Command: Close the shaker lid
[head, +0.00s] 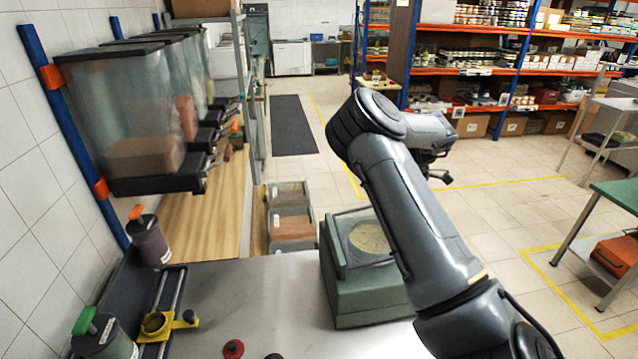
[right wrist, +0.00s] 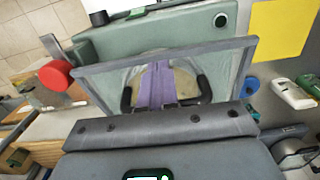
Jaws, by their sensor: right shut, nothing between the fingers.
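The green shaker (head: 370,299) stands on the worktop, partly covered by my right arm in the head view. A round pale sieve shows in its top. Its lid (head: 336,242) is a framed panel on the shaker's top; its exact angle is hard to tell there. In the right wrist view the grey-framed clear lid (right wrist: 247,62) stands tilted in front of the green body (right wrist: 180,30), apparently open. My right gripper (head: 438,174) is beyond the shaker in the head view, small and dark. It is shut and empty; contact with the lid cannot be judged. My left gripper is out of view.
The right wrist view shows a red knob (right wrist: 55,74), a yellow sheet (right wrist: 280,38) and a white device (right wrist: 290,94).

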